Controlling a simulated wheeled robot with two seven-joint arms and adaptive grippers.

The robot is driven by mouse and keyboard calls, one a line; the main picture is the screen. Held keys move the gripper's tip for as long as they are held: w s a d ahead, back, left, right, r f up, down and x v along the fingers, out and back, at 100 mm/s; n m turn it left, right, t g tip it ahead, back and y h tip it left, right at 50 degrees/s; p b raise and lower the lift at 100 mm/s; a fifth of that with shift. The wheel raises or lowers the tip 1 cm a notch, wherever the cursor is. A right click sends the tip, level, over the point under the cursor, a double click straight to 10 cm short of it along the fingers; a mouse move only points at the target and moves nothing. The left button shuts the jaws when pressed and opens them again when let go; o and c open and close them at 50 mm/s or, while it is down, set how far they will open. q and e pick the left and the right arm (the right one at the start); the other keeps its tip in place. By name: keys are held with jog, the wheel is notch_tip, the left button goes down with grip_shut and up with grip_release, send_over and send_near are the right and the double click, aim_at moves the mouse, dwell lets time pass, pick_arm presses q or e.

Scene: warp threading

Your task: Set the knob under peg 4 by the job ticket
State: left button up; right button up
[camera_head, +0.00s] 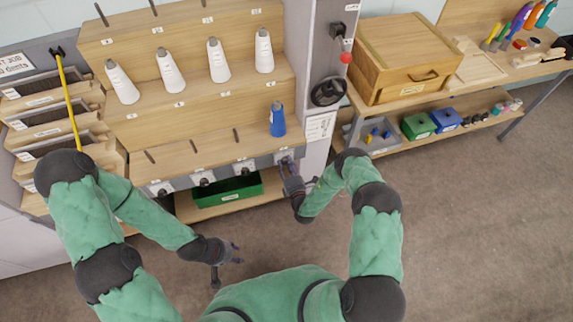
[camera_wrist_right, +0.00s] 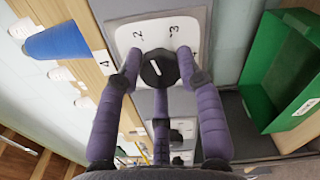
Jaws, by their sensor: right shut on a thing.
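The black knob (camera_wrist_right: 157,68) under peg 4 has a white pointer line and sits on a white plate (camera_wrist_right: 128,38). The numbers 2 and 3 are readable there; the rest of the scale is hidden. My right gripper (camera_wrist_right: 158,66) is shut on this knob, one purple finger on each side. In the head view my right gripper (camera_head: 288,166) is at the right end of the knob row. A blue cone (camera_head: 277,119) stands above that knob. My left gripper (camera_head: 238,252) is open and empty, low over the floor. A white sheet (camera_head: 320,127) hangs on the post, its text unreadable.
Several white cones (camera_head: 219,60) stand on the upper shelf. A green bin (camera_head: 228,190) is below the knob row, and a yellow rod (camera_head: 70,100) leans at left.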

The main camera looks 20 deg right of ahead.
jog(key=m, duration=0.4)
jog(key=shift+w+d+r+m, duration=0.15)
jog(key=shift+w+d+m, duration=0.05)
jog(key=shift+d+m, duration=0.15)
jog(key=shift+m, duration=1.85)
jog(key=o, duration=1.1)
jog(key=shift+f, duration=0.2)
jog(key=shift+o, duration=0.2)
jog(key=shift+s, duration=0.1)
jog(key=shift+s+a, duration=0.1)
jog(key=shift+a, duration=0.05)
jog(key=shift+s, duration=0.2)
jog(key=s, duration=1.1)
jog(key=shift+s+d, duration=0.2)
jog(key=shift+d, duration=0.05)
